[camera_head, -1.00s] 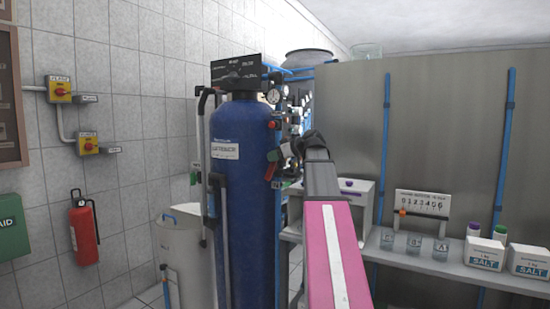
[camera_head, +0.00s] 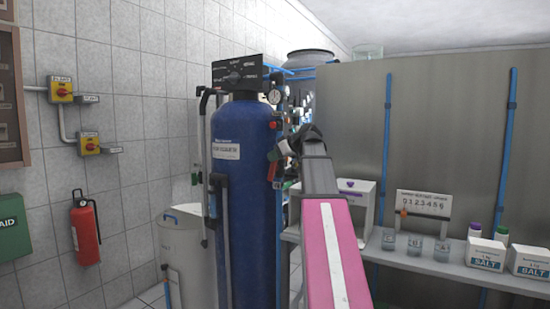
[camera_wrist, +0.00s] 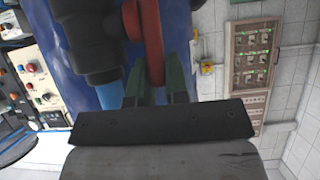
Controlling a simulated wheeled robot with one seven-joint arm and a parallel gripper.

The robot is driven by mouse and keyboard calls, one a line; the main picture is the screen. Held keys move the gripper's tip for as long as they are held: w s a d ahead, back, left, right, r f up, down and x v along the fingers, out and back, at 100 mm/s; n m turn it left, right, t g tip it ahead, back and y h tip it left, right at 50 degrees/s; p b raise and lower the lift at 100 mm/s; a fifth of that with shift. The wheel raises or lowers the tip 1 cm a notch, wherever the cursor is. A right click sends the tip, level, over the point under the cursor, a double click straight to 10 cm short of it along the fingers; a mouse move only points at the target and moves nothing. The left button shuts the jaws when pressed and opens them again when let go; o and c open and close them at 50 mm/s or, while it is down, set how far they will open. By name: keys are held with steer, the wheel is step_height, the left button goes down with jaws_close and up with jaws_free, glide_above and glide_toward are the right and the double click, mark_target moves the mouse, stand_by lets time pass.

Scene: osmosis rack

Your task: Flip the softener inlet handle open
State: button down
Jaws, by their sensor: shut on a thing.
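The softener is a tall blue tank (camera_head: 243,200) with a black control head (camera_head: 237,72) in the head view. On its right side a red handle (camera_head: 273,168) shows close to my gripper (camera_head: 284,150), partly hidden by it. In the wrist view the red handle (camera_wrist: 152,35) stands between the two dark green fingers of my gripper (camera_wrist: 158,85), which is shut on it. A black valve body (camera_wrist: 92,40) with a blue pipe (camera_wrist: 110,92) is just left of the handle. The handle's far end is cut off by the top of the wrist view.
A round gauge (camera_head: 274,97) and pipes sit above the handle. A steel bench (camera_head: 440,262) with beakers and salt boxes (camera_head: 486,254) is at right, below a grey panel (camera_head: 440,130). A pale tank (camera_head: 187,250) stands left of the softener. A fire extinguisher (camera_head: 86,232) hangs on the wall.

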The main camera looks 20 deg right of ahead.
steer(key=c, duration=1.4)
jaws_free()
steer(key=v, duration=1.1)
steer(key=shift+f, duration=0.15)
